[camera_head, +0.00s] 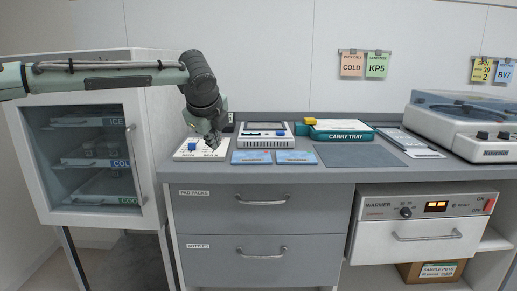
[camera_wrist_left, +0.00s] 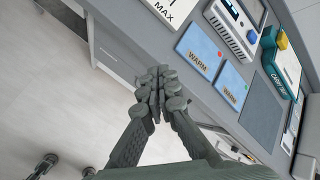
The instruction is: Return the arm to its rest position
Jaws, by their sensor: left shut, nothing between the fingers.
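My left arm comes in from the left in the head view, passing in front of the top of the glass-door cooler (camera_head: 95,160). My right gripper is in neither view.
Two blue WARM packs (camera_head: 252,157) lie on the counter (camera_head: 400,171) before a small device (camera_head: 265,135). A green carry tray (camera_head: 340,132), a grey mat (camera_head: 357,156) and a large lidded machine (camera_head: 470,125) stand to the right. Drawers (camera_head: 262,218) and a warmer (camera_head: 421,222) are below.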

